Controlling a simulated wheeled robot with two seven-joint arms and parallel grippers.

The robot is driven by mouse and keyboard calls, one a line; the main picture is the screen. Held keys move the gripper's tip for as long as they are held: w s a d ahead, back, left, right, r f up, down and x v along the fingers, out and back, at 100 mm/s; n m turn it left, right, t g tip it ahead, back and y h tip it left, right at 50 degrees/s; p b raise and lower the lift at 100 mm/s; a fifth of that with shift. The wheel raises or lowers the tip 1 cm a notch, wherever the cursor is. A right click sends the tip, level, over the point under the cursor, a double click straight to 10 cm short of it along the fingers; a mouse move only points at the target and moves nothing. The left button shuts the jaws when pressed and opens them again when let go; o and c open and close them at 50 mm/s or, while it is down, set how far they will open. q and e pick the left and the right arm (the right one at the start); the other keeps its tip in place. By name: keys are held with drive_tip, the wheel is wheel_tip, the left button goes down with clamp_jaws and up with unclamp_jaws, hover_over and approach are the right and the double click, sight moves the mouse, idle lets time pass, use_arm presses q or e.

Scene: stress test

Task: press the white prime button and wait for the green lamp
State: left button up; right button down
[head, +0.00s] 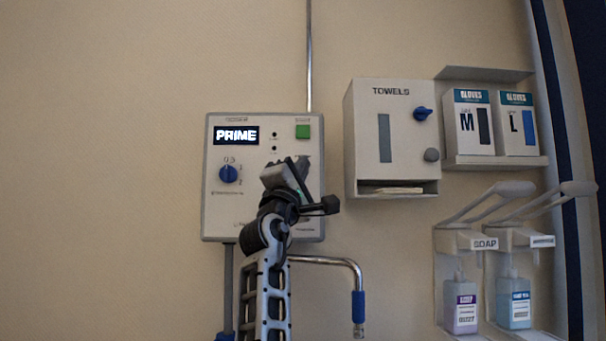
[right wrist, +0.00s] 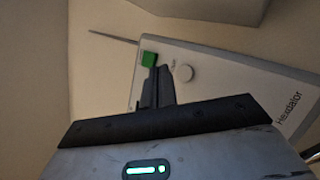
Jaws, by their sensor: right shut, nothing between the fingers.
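A grey wall unit (head: 213,215) has a display (head: 236,136) reading PRIME and a blue knob (head: 228,174). Two small dark dots (head: 275,141) beside the display are unlit. A round white button (right wrist: 184,73) shows in the right wrist view; my arm hides it in the head view. My right gripper (head: 300,168) is shut and empty in front of the panel, its fingertips beside the button, contact unclear.
A towel dispenser (head: 360,140) and glove boxes (head: 470,125) hang to the right. Soap dispensers (head: 460,240) with long levers jut out below them. A bent metal spout (head: 335,262) with a blue sleeve is under the unit. The wall at left is clear.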

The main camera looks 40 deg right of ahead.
drive_tip(key=shift+w+d, duration=1.05)
drive_tip(key=shift+w, duration=0.2)
idle(1.2)
drive_tip(key=shift+w+d+p, duration=0.3)
drive_tip(key=shift+p, duration=0.05)
drive_tip(key=shift+w+d, duration=0.25)
drive_tip(key=shift+w, duration=0.1)
idle(0.7)
drive_tip(key=shift+s+a, duration=0.55)
drive_tip(key=shift+s, duration=0.1)
